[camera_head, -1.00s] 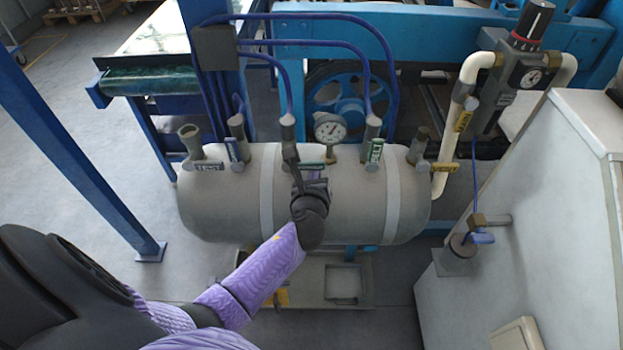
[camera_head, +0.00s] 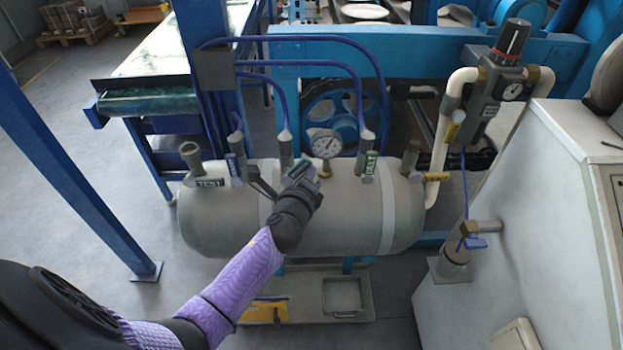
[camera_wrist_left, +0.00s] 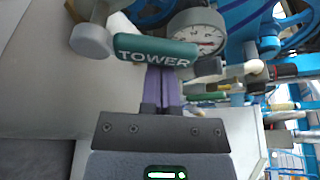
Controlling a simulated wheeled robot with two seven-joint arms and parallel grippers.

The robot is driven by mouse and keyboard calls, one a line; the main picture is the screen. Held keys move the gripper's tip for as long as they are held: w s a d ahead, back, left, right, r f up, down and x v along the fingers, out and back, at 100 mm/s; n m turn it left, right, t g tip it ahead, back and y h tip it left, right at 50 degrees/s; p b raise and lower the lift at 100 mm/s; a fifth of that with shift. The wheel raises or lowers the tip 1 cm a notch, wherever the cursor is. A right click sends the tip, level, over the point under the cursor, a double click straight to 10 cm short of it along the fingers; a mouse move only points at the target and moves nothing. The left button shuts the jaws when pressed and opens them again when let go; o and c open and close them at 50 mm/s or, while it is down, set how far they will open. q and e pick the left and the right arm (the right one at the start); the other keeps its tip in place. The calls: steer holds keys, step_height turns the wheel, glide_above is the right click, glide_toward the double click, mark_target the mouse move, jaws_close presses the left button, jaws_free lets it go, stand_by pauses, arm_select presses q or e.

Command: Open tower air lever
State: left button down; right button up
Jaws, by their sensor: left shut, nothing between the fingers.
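The tower air lever (camera_head: 302,168) is a green handle on a valve on top of the grey tank. In the left wrist view its handle (camera_wrist_left: 155,52), lettered TOWER, crosses the picture in front of the fingertips. My left gripper (camera_head: 305,182) is at the tank's top, beside this lever, and partly covers it in the head view. In the wrist view my left gripper's purple fingers (camera_wrist_left: 164,88) are together and empty. Their tips are at the handle's lower edge; I cannot tell whether they touch it. My right gripper is not in view.
The grey tank (camera_head: 345,215) also carries a TEST lever (camera_head: 208,183) at left and a BELT lever (camera_head: 370,164) at right. A pressure gauge (camera_head: 325,144) stands just behind the tower lever. Blue hoses rise behind. A pale cabinet (camera_head: 540,220) stands at right.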

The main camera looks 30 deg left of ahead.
mark_target(294, 168)
arm_select(q)
steer(key=n, duration=0.1)
steer(key=a+r+n+t+b, duration=0.1)
steer(key=n, duration=0.1)
steer(key=shift+s+a+r+n+t+h, duration=0.15)
steer(key=shift+s+n+t+h, duration=0.15)
steer(key=shift+s, duration=0.1)
steer(key=shift+s+a+r+n+t+b, duration=0.2)
steer(key=shift+a+r+n+t+b, duration=0.15)
steer(key=shift+n, duration=0.35)
steer(key=shift+s+a+r+n+t+b, duration=0.1)
steer(key=shift+s+a+n+t+b, duration=0.1)
steer(key=shift+n+b, duration=0.35)
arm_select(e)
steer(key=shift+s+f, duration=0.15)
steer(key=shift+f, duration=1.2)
arm_select(q)
steer(key=shift+n, duration=0.25)
